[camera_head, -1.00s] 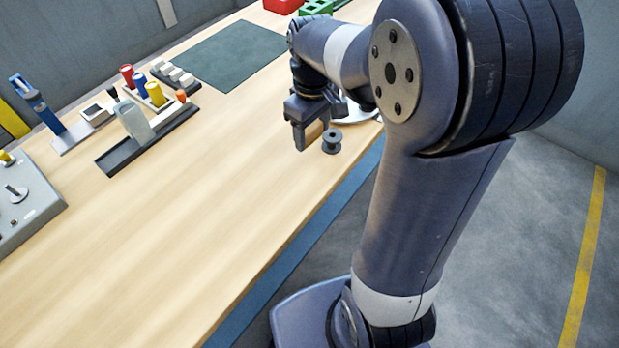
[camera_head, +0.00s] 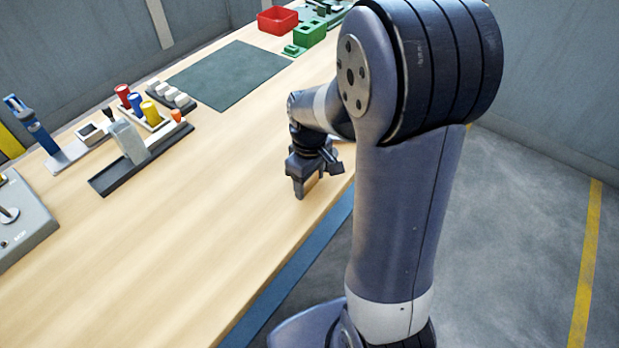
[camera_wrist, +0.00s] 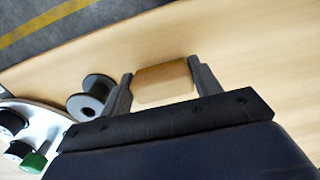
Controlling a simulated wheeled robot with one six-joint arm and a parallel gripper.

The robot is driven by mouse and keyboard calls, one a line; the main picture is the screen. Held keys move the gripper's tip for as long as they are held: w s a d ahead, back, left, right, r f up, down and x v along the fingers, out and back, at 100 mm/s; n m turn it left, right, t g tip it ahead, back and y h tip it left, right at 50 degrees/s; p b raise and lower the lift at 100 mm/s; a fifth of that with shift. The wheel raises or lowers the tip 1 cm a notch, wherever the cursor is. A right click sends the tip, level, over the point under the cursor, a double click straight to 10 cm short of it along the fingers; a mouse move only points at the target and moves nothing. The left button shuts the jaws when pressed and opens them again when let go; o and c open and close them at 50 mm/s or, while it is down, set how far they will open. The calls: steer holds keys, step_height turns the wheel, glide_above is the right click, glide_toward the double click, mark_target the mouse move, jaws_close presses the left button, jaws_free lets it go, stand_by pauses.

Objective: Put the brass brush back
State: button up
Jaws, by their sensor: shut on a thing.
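My gripper (camera_head: 303,190) is above the front part of the wooden table, fingers pointing down. It is shut on a tan, wood-coloured block, which I take to be the brass brush (camera_wrist: 163,84). The block sits between the two fingers in the wrist view; no bristles show. In the head view the fingers largely hide it. I cannot tell whether it touches the table. The brush's place of rest cannot be told from these frames.
A dark grey spool (camera_wrist: 92,95) stands beside the gripper in the wrist view, near a white plate with dark and green parts (camera_wrist: 35,160).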

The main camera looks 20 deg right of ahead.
steer(key=shift+f, duration=0.1)
steer(key=o, duration=0.9)
step_height(320, 180, up, 12)
steer(key=shift+r, duration=0.15)
